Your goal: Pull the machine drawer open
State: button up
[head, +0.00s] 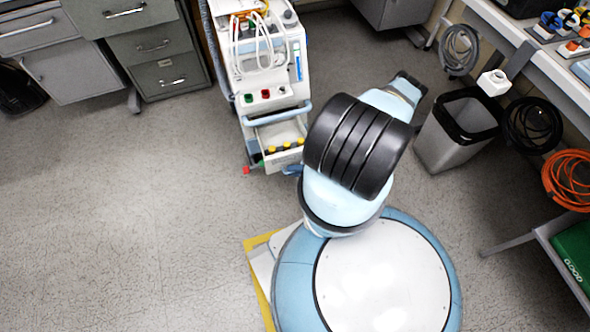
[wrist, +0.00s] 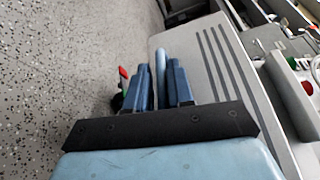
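The machine (head: 270,60) is a white wheeled unit at the top middle of the head view. A blue bar handle (head: 278,115) crosses its front, above a low compartment holding yellow-capped items (head: 286,145). In the wrist view, my gripper (wrist: 159,85) has its two blue fingers apart, with a light blue bar (wrist: 160,72) running between them. A narrow gap shows beside the bar, and I cannot tell whether either finger touches it. The pale grey panel with dark slots (wrist: 205,65) lies just right of the fingers. My arm hides the gripper in the head view.
Grey drawer cabinets (head: 155,45) stand at the upper left. A waste bin (head: 455,130) stands to the right, below a bench with hanging cables (head: 530,125). A red part (wrist: 123,72) shows left of my fingers. The floor on the left is clear.

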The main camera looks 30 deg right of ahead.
jog(key=shift+o, duration=1.4)
jog(key=shift+d, duration=0.1)
jog(key=v, duration=1.3)
jog(key=shift+s+d, duration=0.15)
jog(key=shift+d, duration=0.15)
